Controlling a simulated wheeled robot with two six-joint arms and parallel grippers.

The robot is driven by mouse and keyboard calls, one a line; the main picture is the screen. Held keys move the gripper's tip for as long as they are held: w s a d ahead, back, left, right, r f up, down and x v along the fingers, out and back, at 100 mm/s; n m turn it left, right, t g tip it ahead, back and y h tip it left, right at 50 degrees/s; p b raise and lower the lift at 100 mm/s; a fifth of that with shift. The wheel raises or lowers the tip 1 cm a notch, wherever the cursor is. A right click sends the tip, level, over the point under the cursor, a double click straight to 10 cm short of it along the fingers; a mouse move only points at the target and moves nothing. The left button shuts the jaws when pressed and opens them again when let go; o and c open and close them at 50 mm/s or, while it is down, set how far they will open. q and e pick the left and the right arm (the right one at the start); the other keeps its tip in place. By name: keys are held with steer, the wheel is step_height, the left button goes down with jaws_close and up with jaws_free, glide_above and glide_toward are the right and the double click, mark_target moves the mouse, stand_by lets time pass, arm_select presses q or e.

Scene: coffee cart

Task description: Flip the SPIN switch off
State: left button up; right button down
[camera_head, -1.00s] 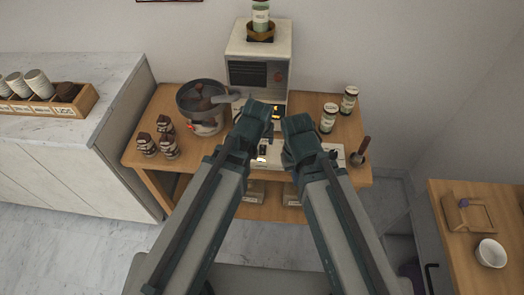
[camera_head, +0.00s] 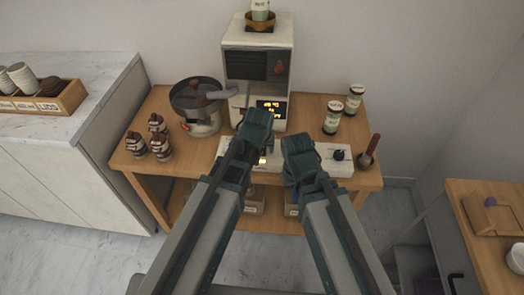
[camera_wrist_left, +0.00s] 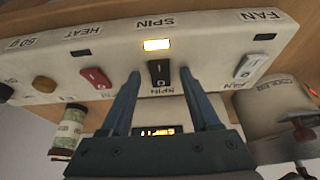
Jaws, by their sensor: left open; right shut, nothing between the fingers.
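The SPIN switch (camera_wrist_left: 159,73) is a black rocker on the white control panel (camera_wrist_left: 120,70). It shows in the left wrist view below a lit yellow lamp (camera_wrist_left: 157,45). My left gripper (camera_wrist_left: 161,78) is open, with one finger on each side of the switch; whether they touch it I cannot tell. In the head view my left gripper (camera_head: 257,122) is over the panel (camera_head: 312,160) and hides the switch. My right gripper (camera_head: 298,145) is shut and empty, just right of the left one, over the panel.
The roaster (camera_head: 256,72) with a lit display (camera_head: 271,106) stands behind. A round cooler (camera_head: 198,102), brown-topped jars (camera_head: 160,146) and canisters (camera_head: 333,118) crowd the table.

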arm_select(q)
jaws_close()
steer(key=shift+w+r+g+p, duration=0.3)
steer(key=shift+w+g+p, duration=0.15)
steer(key=shift+g+p, duration=0.2)
steer(key=shift+f+g, duration=0.15)
steer(key=shift+g, duration=0.6)
steer(key=shift+s, duration=0.1)
jaws_free()
steer(key=shift+p, duration=0.3)
